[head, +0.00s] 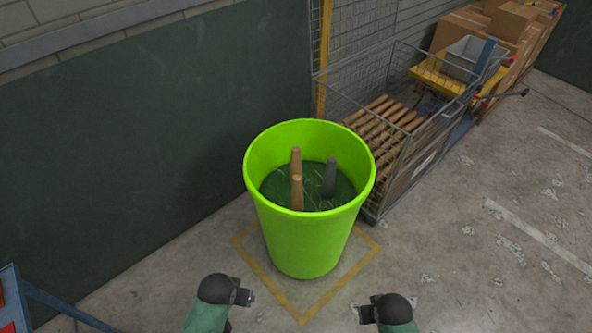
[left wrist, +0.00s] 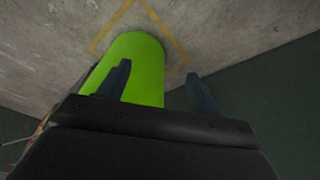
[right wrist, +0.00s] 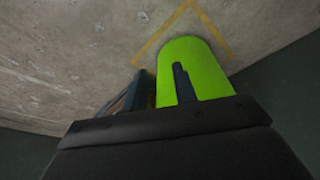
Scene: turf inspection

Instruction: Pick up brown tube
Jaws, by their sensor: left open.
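The brown tube (head: 297,182) stands upright, slightly tilted, inside a bright green bin (head: 305,240). Its top end reaches near the bin's rim. A grey tube (head: 330,178) stands to its right in the same bin. My left gripper (head: 248,297) is in front of the bin at the lower left, apart from it. In the left wrist view its fingers (left wrist: 160,82) are spread and empty, with the bin (left wrist: 145,60) beyond. My right gripper (head: 355,311) is at the lower right. Its fingers (right wrist: 158,85) stand apart and empty in the right wrist view. Neither wrist view shows the tube.
A wire cart (head: 400,190) with brown slats stands close to the bin's right. Behind it are a grey tub (head: 470,58) and cardboard boxes (head: 510,22). A dark green wall (head: 150,130) runs behind and left. Yellow floor marking (head: 303,318) surrounds the bin. Floor at right is clear.

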